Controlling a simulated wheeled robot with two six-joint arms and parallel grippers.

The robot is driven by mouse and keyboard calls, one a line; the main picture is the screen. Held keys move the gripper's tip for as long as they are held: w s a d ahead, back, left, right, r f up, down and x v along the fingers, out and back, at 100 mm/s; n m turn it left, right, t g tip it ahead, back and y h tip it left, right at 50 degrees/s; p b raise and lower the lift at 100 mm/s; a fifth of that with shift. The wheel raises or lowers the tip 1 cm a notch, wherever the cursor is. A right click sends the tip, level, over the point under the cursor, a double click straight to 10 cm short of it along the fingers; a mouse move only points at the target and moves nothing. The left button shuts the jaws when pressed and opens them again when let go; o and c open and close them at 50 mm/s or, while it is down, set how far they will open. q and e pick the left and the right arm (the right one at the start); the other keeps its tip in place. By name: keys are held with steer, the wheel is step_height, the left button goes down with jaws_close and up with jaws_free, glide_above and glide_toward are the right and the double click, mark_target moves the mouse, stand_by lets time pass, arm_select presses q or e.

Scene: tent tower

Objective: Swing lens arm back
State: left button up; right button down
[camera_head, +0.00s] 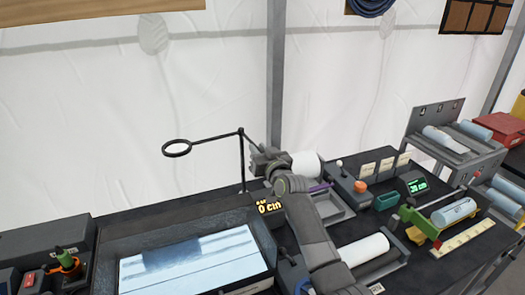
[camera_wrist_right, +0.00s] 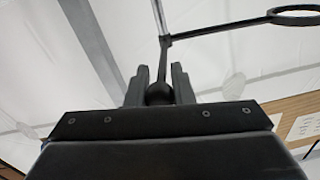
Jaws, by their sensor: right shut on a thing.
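The lens arm (camera_head: 212,137) is a thin dark rod on top of an upright post (camera_head: 242,164). It reaches left in the head view and ends in a ring-shaped lens (camera_head: 177,154) above the lit panel (camera_head: 190,265). My right gripper (camera_head: 257,155) is at the short end of the arm, right of the post. In the right wrist view its two fingers are shut on a round black knob (camera_wrist_right: 159,93), and the lens arm (camera_wrist_right: 215,31) runs off to the upper right to the lens ring. My left gripper is not in view.
A white roll (camera_head: 364,250), an orange knob (camera_head: 360,186) and a green-handled tool (camera_head: 418,220) are on the bench to the right. The space above the lit panel is clear except for the lens.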

steer(key=shift+r, duration=0.15)
steer(key=c, duration=1.4)
jaws_free()
steer(key=shift+c, duration=0.2)
steer(key=shift+o, duration=0.9)
steer(key=shift+d, duration=0.1)
steer(key=shift+s+d+f, duration=0.15)
steer(key=shift+s+f, duration=0.05)
steer(key=shift+s, duration=0.35)
steer(key=b+v, duration=0.3)
steer(key=v, duration=1.3)
steer(key=shift+r+b, duration=0.15)
steer(key=shift+b, duration=0.2)
steer(key=shift+s, duration=0.1)
